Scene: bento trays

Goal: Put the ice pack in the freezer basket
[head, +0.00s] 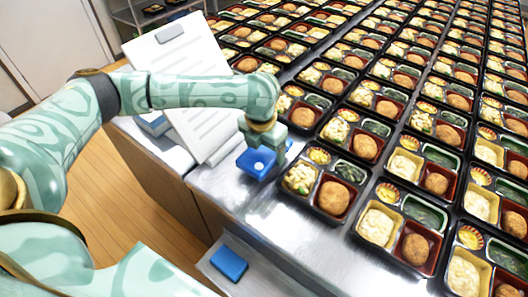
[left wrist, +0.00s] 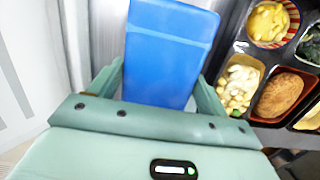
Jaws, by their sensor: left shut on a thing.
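A blue ice pack (head: 257,164) is held over the steel counter near its front edge. My left gripper (head: 266,146) is shut on it. In the left wrist view the ice pack (left wrist: 170,45) lies between the two fingers and extends past them. Another blue block (head: 229,263) rests on a pale grey surface (head: 208,272) below the counter's front edge. I cannot tell whether that surface is part of the freezer basket; no basket is clearly recognisable. My right gripper is not in view.
Rows of filled bento trays (head: 330,194) cover the counter to the right, close to the held pack. A white clipboard with printed sheets (head: 185,85) leans at the left. The steel counter (head: 280,222) is bare along its front edge. Wooden floor (head: 125,200) shows at left.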

